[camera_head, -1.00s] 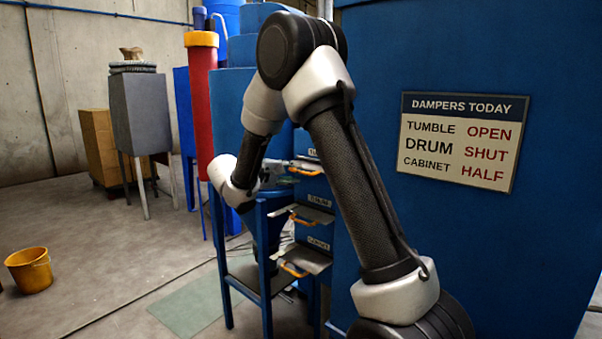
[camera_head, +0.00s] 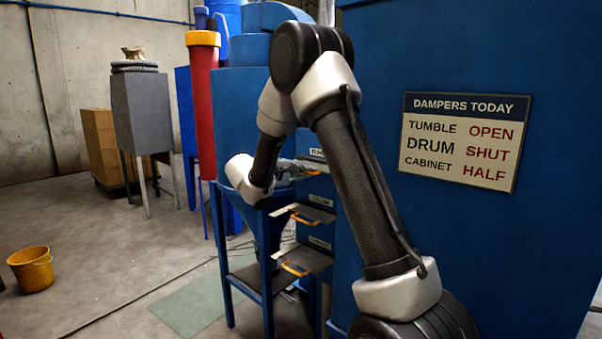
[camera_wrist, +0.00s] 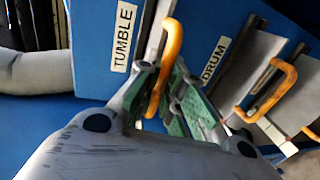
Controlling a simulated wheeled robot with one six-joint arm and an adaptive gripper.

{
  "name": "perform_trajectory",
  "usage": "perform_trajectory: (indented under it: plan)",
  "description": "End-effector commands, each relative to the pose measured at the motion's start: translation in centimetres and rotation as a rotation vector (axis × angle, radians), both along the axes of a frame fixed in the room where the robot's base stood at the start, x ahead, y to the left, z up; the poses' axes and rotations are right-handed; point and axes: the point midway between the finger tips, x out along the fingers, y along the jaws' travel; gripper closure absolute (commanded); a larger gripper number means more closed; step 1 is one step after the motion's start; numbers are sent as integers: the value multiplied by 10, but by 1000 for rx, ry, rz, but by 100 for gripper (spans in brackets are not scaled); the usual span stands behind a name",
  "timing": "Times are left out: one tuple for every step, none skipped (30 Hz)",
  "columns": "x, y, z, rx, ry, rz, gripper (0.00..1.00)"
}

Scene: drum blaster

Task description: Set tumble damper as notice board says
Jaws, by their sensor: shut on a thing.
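The notice board (camera_head: 459,141) on the blue wall reads tumble OPEN, drum SHUT, cabinet HALF. My gripper (camera_wrist: 166,88) is shut on the orange handle (camera_wrist: 172,42) of the tumble damper, beside the TUMBLE label (camera_wrist: 122,38). Only a short strip of the tumble plate (camera_wrist: 155,32) shows outside the blue housing.
The drum handle (camera_wrist: 268,90) is close to the right of my gripper in the wrist view. A blue frame (camera_head: 222,260) stands left of the dampers. A yellow bucket (camera_head: 31,270) is on the floor at far left, with open floor between.

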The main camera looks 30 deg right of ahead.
Motion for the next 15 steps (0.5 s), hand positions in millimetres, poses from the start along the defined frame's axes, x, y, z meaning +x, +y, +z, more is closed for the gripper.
perform_trajectory:
  plan:
    - [0,1,0,1,0,0,100]
    - [-1,2,0,1,1,1,100]
    - [-2,7,0,0,1,2,100]
    - [-3,11,0,0,1,2,100]
    - [-5,16,0,1,1,2,100]
    - [-8,24,0,1,1,4,100]
    - [-10,29,-1,1,1,3,100]
    - [-12,35,-1,1,1,3,100]
    - [-14,41,0,0,0,3,100]
    - [-15,44,-1,1,1,2,100]
    - [-17,47,-1,1,1,2,100]
    - [-18,50,-1,2,1,1,100]
    - [-18,51,-1,2,1,1,100]
    - [-19,52,-1,2,2,0,100]
    - [-19,52,-1,2,2,0,100]
